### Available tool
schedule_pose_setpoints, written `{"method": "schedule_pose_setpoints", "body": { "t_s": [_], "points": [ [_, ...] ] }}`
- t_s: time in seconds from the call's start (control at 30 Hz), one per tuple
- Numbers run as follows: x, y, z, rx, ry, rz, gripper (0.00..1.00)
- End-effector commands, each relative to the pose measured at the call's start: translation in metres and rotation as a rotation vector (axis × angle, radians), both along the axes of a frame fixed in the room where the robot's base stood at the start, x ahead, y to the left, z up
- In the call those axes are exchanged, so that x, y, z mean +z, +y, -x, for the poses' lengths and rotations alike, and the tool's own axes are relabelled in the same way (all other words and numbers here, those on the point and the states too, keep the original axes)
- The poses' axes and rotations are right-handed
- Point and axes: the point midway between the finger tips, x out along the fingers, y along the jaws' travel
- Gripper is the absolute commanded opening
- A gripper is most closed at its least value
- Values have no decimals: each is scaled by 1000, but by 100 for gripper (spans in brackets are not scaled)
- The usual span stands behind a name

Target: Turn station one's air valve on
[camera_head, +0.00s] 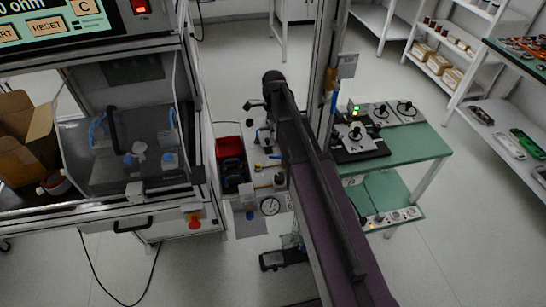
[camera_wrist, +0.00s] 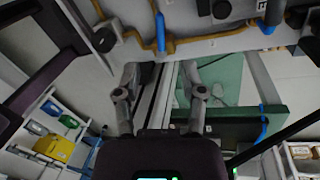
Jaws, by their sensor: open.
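In the wrist view, a blue valve handle (camera_wrist: 160,32) stands upright in the picture on a yellow pipe (camera_wrist: 210,41). Another blue part (camera_wrist: 267,26) sits on the pipework further right. I cannot tell from labels which belongs to station one. My gripper (camera_wrist: 160,74) is open and empty, with its two fingers apart and the handle beyond the gap between them. In the head view, my gripper (camera_head: 256,106) is small and partly hidden by my arm, above the pale panel with a round gauge (camera_head: 270,206). Contact with the handle is not visible.
A test cabinet (camera_head: 125,150) stands at left with a red switch (camera_head: 193,220) below. A red bin (camera_head: 231,147) sits beside the panel. A metal post (camera_head: 328,70) rises close right of my arm. A green bench (camera_head: 415,146) stands beyond it.

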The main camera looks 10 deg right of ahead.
Motion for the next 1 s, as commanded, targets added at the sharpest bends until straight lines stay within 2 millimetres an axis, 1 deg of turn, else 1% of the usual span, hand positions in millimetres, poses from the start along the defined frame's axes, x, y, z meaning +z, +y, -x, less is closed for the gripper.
{"method": "schedule_pose_setpoints", "body": {
  "t_s": [0.03, 1.0],
  "points": [
    [-8, 0, 1, 0, 0, 0, 52],
    [-82, 4, 15, -1, 0, 0, 52]
  ]
}}
